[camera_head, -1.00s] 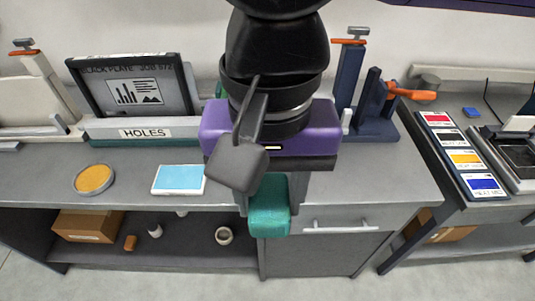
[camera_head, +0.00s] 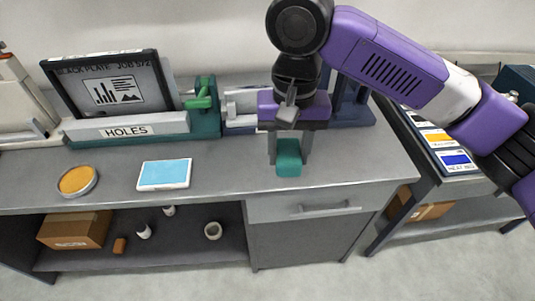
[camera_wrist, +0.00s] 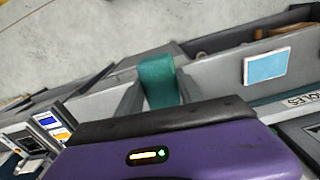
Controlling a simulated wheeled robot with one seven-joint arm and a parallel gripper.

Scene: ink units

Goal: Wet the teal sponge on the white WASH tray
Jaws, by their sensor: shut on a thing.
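My gripper (camera_head: 289,150) is shut on the teal sponge (camera_head: 288,168), which hangs below the fingers over the right part of the grey bench in the head view. In the wrist view the sponge (camera_wrist: 159,82) sits between the two grey fingers. A white tray with a light blue surface (camera_head: 164,174) lies flat on the bench to the left of the sponge and apart from it. The same tray shows in the wrist view (camera_wrist: 266,66) at the right. I cannot read a WASH label on it.
A round dish with an orange top (camera_head: 77,180) lies left of the tray. The HOLES stand (camera_head: 127,130) with its dark plate is behind. A green clamp (camera_head: 205,95) and a dark blue stand (camera_head: 352,103) are near the gripper. The bench front between tray and sponge is clear.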

